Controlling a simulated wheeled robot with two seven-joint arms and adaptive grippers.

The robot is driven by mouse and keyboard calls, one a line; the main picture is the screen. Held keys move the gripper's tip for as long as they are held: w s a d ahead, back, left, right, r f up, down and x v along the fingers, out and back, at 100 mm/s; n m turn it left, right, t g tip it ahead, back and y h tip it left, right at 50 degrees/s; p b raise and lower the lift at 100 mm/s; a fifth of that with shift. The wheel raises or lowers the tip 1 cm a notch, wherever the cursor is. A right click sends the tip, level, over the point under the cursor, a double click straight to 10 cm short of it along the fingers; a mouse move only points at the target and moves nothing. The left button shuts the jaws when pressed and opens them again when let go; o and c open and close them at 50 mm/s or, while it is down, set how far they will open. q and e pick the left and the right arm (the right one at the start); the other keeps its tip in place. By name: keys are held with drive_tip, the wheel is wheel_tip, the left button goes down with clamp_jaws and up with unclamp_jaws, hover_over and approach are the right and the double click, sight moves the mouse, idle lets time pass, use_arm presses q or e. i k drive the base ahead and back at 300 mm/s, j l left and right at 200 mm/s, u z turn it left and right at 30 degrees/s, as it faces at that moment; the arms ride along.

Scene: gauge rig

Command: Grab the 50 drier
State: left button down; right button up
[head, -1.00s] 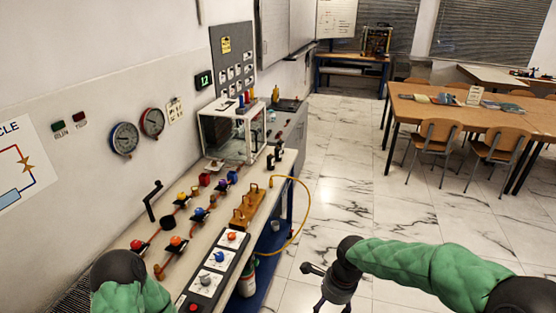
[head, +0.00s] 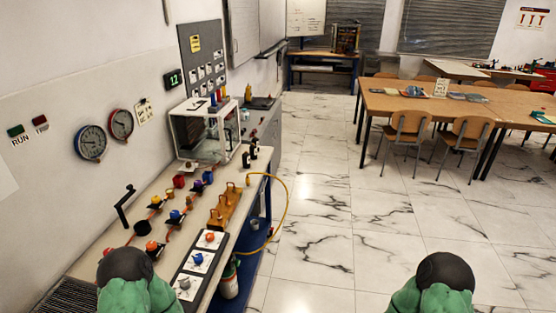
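No label reading 50 is legible, so I cannot tell which part is the 50 drier. Two small dark upright pieces (head: 250,153) stand at the right edge of the bench, beside the clear-walled cabinet (head: 205,130). A wooden block with upright pegs (head: 226,207) sits nearer, at the bench's right edge. Small red, blue and orange knobbed fittings (head: 174,217) sit along pipes left of it. Only dark-capped green upper parts of my arms show, at the bottom left and bottom right. Neither gripper is in view.
A control panel with knobs (head: 197,262) lies along the bench's near right edge. A yellow hose (head: 286,205) loops off the bench toward the floor. Gauges (head: 90,143) hang on the left wall. The marble floor (head: 330,220) is clear; tables and chairs stand at the back right.

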sight(253, 148)
drive_tip(key=i+l+z, duration=0.1)
drive_tip(key=i+z, duration=0.15)
drive_tip(key=i, duration=0.15)
drive_tip(key=i+z, duration=0.25)
drive_tip(key=i, duration=1.5)
drive_tip(key=i+l, duration=0.1)
drive_tip(key=i, duration=1.2)
drive_tip(key=i+l+u, duration=0.1)
drive_tip(key=i, duration=1.2)
drive_tip(key=i+u, duration=0.1)
drive_tip(key=u, duration=0.85)
drive_tip(key=i+l+u, duration=0.1)
drive_tip(key=u, duration=0.35)
drive_tip(key=l+u, duration=0.1)
drive_tip(key=u, duration=0.35)
drive_tip(key=i, duration=0.05)
